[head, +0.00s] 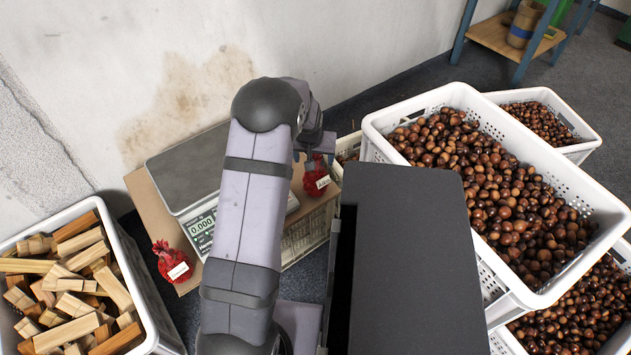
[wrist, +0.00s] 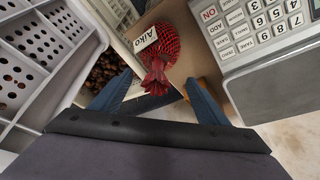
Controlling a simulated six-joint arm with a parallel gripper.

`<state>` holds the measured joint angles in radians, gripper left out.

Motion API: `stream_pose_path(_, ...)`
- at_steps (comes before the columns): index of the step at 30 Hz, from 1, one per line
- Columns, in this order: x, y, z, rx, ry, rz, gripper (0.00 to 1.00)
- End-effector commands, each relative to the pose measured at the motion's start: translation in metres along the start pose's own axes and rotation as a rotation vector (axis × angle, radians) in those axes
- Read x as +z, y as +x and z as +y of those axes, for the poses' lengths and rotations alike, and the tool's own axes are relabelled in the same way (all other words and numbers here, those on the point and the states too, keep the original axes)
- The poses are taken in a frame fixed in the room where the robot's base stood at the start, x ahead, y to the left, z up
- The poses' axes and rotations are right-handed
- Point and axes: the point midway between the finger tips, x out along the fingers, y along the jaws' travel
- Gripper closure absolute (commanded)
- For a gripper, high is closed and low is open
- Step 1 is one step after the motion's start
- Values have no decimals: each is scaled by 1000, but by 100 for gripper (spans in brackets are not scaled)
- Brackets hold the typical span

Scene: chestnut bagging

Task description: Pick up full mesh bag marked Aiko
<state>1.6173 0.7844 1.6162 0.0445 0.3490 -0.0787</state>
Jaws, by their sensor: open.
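The full red mesh bag marked Aiko (wrist: 167,48) lies on the board next to the scale in the wrist view. Its white tag reads "Aiko" and its gathered neck points toward my gripper. In the head view the bag (head: 317,179) shows partly at the end of my arm. My gripper (wrist: 155,88) is open, with one finger on each side of the bag's neck; I cannot tell whether either finger touches it. In the head view my arm hides much of the gripper (head: 312,150). A second red mesh bag (head: 172,262) with a white tag lies at the board's left corner.
A scale (head: 190,170) with a keypad and a 0.000 display stands on the brown board (head: 150,205). White crates of chestnuts (head: 590,215) fill the right. A crate of wood blocks (head: 130,290) stands at lower left. The stained wall (head: 190,60) is behind.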

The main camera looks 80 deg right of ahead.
Motion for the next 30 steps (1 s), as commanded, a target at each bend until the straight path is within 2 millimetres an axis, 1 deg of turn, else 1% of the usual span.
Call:
stream_pose_path(5,0,4,1,0,1,1,31)
stream_pose_path(8,1,14,2,0,1,-1,31)
stream_pose_path(12,2,33,6,0,1,-1,31)
stream_pose_path(16,1,46,6,0,0,-1,31)
stream_pose_path(20,0,52,6,0,0,0,31)
stream_pose_path(27,0,52,6,0,0,0,31)
stream_pose_path(29,0,52,6,0,0,0,46)
stream_pose_path(30,0,52,6,0,0,0,55)
